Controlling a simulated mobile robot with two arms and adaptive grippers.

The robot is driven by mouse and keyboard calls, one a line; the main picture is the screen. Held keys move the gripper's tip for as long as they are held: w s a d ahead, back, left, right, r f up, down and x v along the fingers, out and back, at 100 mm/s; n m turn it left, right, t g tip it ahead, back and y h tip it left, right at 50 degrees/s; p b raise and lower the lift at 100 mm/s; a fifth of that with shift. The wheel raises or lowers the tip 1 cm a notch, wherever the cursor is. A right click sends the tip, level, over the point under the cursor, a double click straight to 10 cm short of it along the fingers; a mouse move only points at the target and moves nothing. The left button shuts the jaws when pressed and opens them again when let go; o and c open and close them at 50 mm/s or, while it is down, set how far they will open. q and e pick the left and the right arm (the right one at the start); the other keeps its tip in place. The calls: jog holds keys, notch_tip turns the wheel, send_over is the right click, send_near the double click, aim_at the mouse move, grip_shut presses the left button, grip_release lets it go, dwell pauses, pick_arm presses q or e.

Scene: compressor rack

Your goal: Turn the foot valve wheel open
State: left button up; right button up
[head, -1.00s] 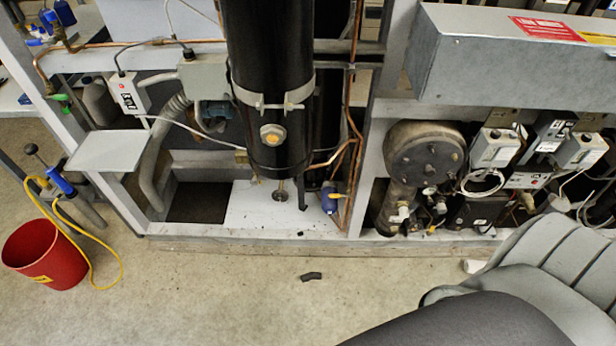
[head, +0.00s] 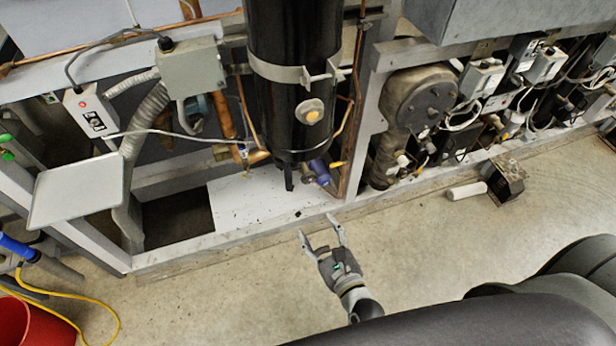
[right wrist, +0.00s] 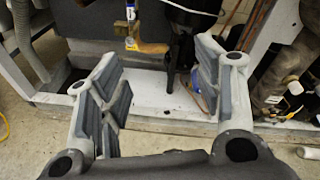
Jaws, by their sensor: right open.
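The foot valve wheel (head: 308,177) looks like a small greyish disc under the black tank (head: 295,110), beside a blue fitting (head: 321,172). A dark leg (head: 289,178) stands just left of it. My right gripper (head: 318,226) is open and empty, in front of the frame's bottom rail, apart from the wheel, fingers toward the tank. In the right wrist view the open fingers (right wrist: 157,65) frame the dark leg (right wrist: 173,65) and the white base plate; I cannot make out the wheel clearly there. My left gripper is not in view.
The grey frame rail (head: 235,236) runs along the floor before the tank. A light shelf plate (head: 78,190) juts out at left. A red bucket (head: 30,325) with a yellow cord is lower left. A white cylinder (head: 466,191) and a dark box (head: 507,182) lie at right.

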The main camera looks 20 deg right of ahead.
aim_at(311, 180)
notch_tip(311, 180, up, 8)
jog(key=w+d+m+t+h, duration=0.1)
jog(key=w+m+t, duration=0.1)
jog(key=m, duration=0.4)
jog(key=w+p, duration=0.1)
jog(key=w, duration=0.7)
jog(key=shift+w+f, duration=0.15)
jog(key=shift+w, duration=0.05)
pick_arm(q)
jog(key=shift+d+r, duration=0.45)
pick_arm(e)
jog(key=shift+w+f, duration=0.1)
jog(key=shift+w, duration=0.6)
jog(key=shift+c, duration=0.3)
jog(key=c, duration=1)
